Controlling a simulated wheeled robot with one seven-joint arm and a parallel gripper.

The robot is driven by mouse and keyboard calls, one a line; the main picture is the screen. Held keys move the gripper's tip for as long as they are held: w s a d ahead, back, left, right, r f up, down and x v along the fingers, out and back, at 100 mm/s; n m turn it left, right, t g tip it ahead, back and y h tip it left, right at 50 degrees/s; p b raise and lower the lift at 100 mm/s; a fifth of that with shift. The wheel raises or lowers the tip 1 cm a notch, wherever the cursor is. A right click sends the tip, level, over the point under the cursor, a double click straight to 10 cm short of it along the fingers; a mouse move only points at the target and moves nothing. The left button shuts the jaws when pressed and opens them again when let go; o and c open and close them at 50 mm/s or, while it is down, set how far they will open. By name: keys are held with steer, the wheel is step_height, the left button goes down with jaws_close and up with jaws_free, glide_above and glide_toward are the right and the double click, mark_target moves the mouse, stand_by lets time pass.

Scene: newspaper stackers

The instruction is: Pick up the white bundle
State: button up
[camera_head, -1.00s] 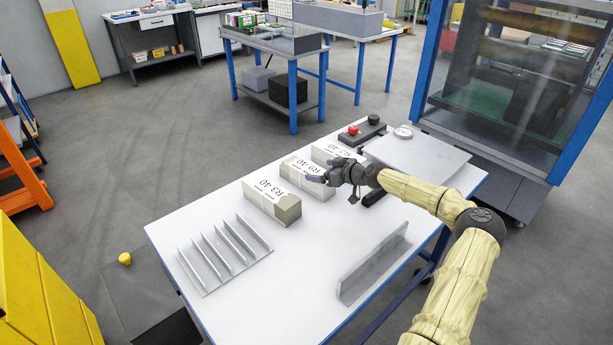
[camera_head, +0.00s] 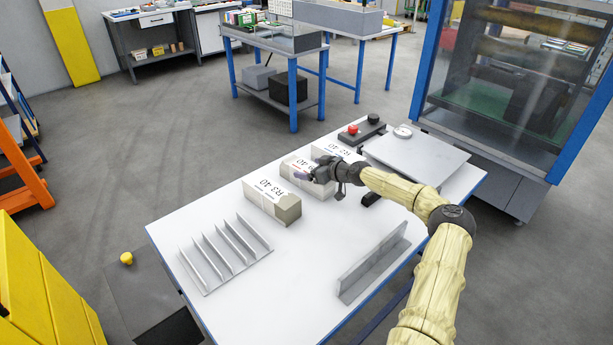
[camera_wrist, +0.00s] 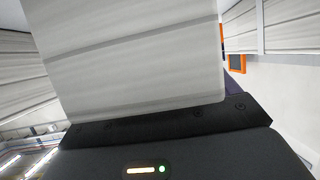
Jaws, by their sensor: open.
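Three paper bundles with printed white tops stand in a row on the white table. The nearest, marked R3-40 (camera_head: 271,200), has a grey-beige end. The middle, whiter bundle (camera_head: 300,178) is partly covered by my gripper (camera_head: 316,172). The far bundle (camera_head: 325,150) is also partly hidden behind my gripper. My gripper is open at the right end of the middle bundle. In the wrist view a pale layered bundle (camera_wrist: 135,60) fills the middle, very close to the dark gripper body. The fingertips are hard to make out there, and contact cannot be told.
A slotted metal rack (camera_head: 225,255) and an angled metal plate (camera_head: 373,263) lie on the near table (camera_head: 300,285). A flat grey scale (camera_head: 418,155) and a control box with a red button (camera_head: 352,130) are at the back. A blue-framed machine (camera_head: 510,90) stands behind.

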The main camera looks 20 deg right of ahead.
steer(key=c, duration=1.6)
steer(key=shift+r, duration=0.15)
steer(key=shift+c, duration=1.3)
step_height(320, 180, up, 10)
steer(key=shift+b, duration=0.45)
